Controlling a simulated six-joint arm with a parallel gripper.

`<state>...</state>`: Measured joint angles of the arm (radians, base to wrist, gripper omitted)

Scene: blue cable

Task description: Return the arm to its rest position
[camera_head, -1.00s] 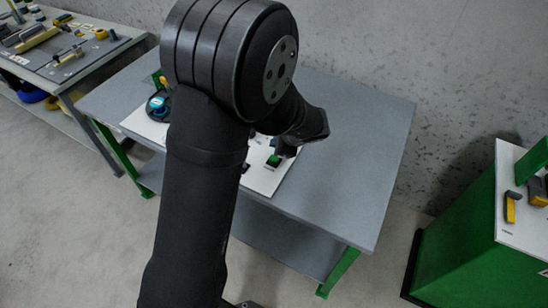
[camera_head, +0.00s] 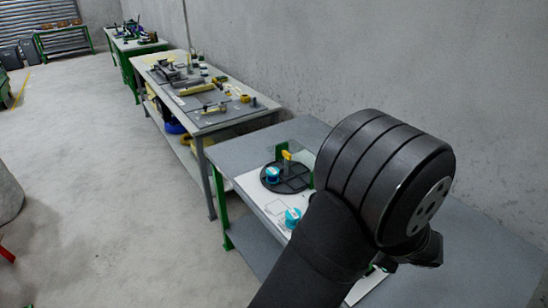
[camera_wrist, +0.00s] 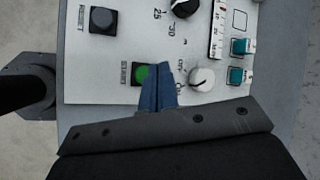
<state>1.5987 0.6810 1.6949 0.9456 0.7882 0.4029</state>
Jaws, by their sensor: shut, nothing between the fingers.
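My gripper (camera_wrist: 157,72) is in the wrist view, its two blue fingers together and nothing visible between them. The fingertips overlap the area beside a green button (camera_wrist: 141,74) on a white control panel (camera_wrist: 120,55); I cannot tell whether they touch it. In the head view my black arm fills the right middle, in front of the grey workbench (camera_head: 490,250), and hides much of the panel. The fingers are not clearly visible there. No blue cable is distinguishable in either view.
The panel also carries a black button (camera_wrist: 103,20), a white knob (camera_wrist: 202,79) and teal switches (camera_wrist: 240,46). A black round plate (camera_head: 287,178) with a teal item lies on the bench, near another teal item (camera_head: 293,217). A second bench (camera_head: 225,112) stands behind; the floor at left is open.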

